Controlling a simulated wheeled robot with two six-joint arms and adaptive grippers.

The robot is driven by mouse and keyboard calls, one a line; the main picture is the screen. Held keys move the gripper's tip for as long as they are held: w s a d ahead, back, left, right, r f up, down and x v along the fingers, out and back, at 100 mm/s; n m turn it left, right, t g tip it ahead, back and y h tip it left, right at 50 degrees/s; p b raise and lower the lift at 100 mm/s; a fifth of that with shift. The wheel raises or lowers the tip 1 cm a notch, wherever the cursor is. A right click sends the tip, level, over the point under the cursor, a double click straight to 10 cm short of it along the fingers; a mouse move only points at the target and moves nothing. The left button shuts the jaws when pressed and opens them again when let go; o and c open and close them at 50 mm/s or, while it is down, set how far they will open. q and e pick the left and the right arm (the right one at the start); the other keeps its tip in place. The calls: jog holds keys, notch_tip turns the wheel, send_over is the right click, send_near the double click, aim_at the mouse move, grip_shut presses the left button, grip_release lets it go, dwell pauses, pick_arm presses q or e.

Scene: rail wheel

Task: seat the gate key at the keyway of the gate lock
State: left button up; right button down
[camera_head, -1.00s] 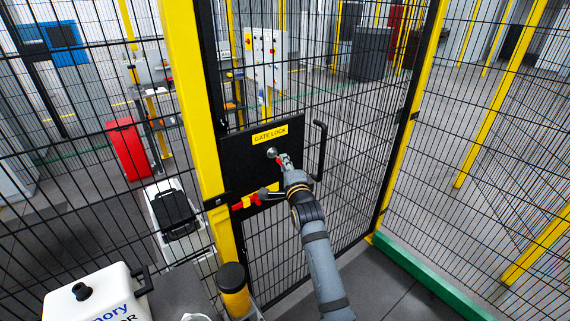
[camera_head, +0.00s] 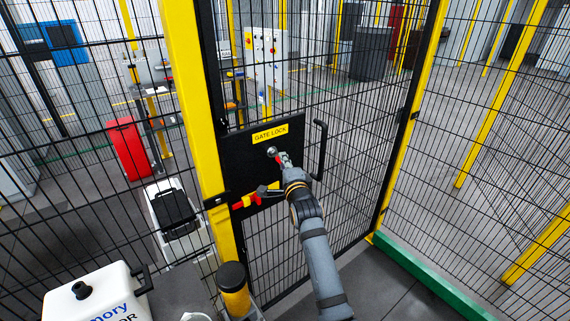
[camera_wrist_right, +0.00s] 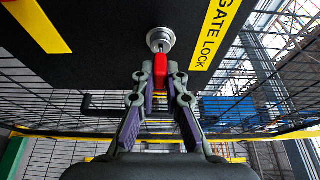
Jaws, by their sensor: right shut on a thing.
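The gate lock is a round silver cylinder (camera_head: 272,152) on a black plate (camera_head: 240,152) with a yellow GATE LOCK label (camera_head: 270,134). It also shows in the right wrist view (camera_wrist_right: 160,38). My right gripper (camera_head: 284,161) is at the lock, its fingers (camera_wrist_right: 159,80) shut on the red head of the gate key (camera_wrist_right: 160,70). The key points at the middle of the cylinder, its tip at or very near the keyway. I cannot tell whether the tip is inside. My left gripper is not in view.
A black gate handle (camera_head: 320,150) stands right of the lock. A red and yellow piece with a dark knob (camera_head: 248,200) is below left. A yellow post (camera_head: 190,100) is left of the plate. Mesh fence surrounds the gate. A white container (camera_head: 95,295) is at the lower left.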

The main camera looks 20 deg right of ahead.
jog(key=shift+w+a+b, duration=0.25)
jog(key=shift+w+b, duration=0.15)
jog(key=shift+w, duration=0.3)
jog(key=shift+s+r+p, duration=0.1)
jog(key=shift+s+p, duration=0.1)
jog(key=shift+p, duration=0.15)
dwell(3.0)
jog(key=shift+w, duration=0.25)
dwell(1.5)
jog(key=c, duration=1.3)
grip_release()
